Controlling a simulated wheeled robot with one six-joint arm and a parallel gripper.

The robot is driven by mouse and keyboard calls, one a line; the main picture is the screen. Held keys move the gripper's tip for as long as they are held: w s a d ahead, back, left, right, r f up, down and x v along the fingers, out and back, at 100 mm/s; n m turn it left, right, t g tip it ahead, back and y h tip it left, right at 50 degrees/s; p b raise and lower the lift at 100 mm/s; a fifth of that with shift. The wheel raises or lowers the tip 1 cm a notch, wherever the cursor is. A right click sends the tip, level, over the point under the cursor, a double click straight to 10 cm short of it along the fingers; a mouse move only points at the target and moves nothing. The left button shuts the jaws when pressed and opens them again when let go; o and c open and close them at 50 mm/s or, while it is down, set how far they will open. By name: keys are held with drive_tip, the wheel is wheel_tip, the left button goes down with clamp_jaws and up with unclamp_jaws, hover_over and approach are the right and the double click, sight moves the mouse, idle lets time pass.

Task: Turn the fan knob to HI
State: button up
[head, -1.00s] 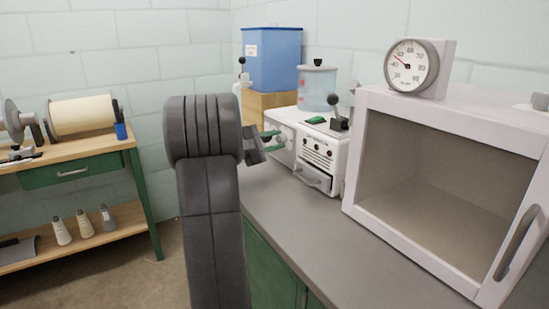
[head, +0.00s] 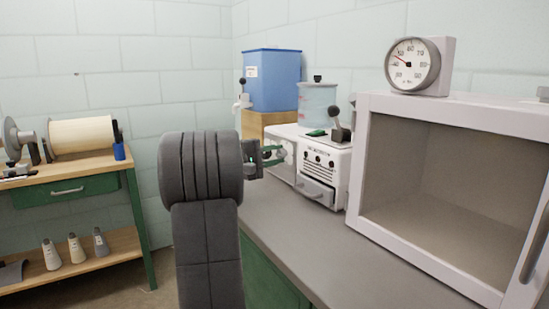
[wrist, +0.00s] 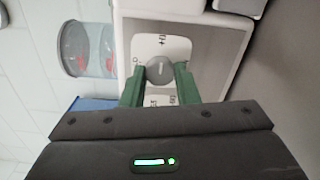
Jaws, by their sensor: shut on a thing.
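The fan knob (wrist: 160,71) is a round grey knob on a white label plate (wrist: 162,46) with dark markings, seen in the wrist view. In the head view my gripper (head: 272,153) reaches the machine's left side, and the knob is mostly hidden there. Part of the plate's lettering is covered by the fingers, so the knob's setting cannot be read.
A white open-fronted cabinet (head: 368,178) with a dial gauge (head: 413,64) on top stands at right. A blue tank (head: 272,80) and a clear container (head: 318,105) stand behind the machine. A wooden workbench (head: 60,176) is at left. The front counter (head: 285,240) is clear.

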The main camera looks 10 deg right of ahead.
drive_tip(key=o, duration=1)
drive_tip(key=shift+c, duration=0.2)
drive_tip(key=p+v, duration=0.2)
drive_tip(key=v, duration=1.2)
drive_tip(key=shift+d, duration=0.15)
